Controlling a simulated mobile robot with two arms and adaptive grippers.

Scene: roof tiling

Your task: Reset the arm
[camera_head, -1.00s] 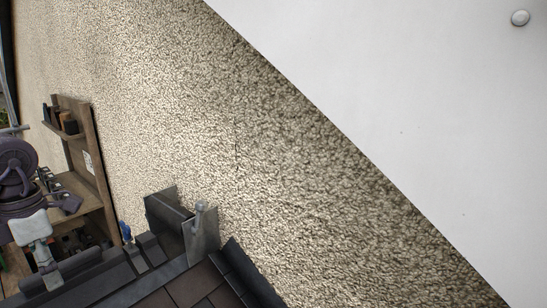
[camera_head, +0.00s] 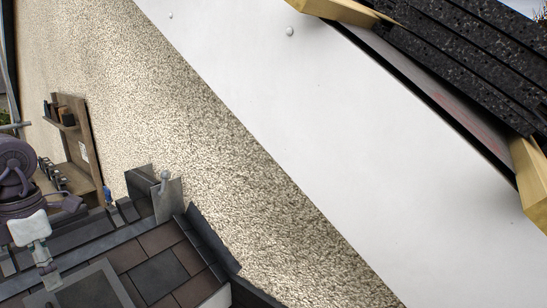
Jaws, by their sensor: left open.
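My left arm comes in at the left edge, with a purple-grey joint and a white link. My left gripper (camera_head: 48,277) is at its lower end, small and partly hard to make out. It is open, with nothing seen between its fingers. It shows over the left part of the tiled roof (camera_head: 140,252); whether it touches the roof I cannot tell. My right gripper is not in view.
A wooden shelf (camera_head: 76,142) with small items stands behind my left arm. A grey metal piece (camera_head: 168,200) rises at the roof's far edge. A pebbled wall (camera_head: 190,130) and white panel (camera_head: 300,110) fill the middle. Black slabs (camera_head: 470,60) are at upper right.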

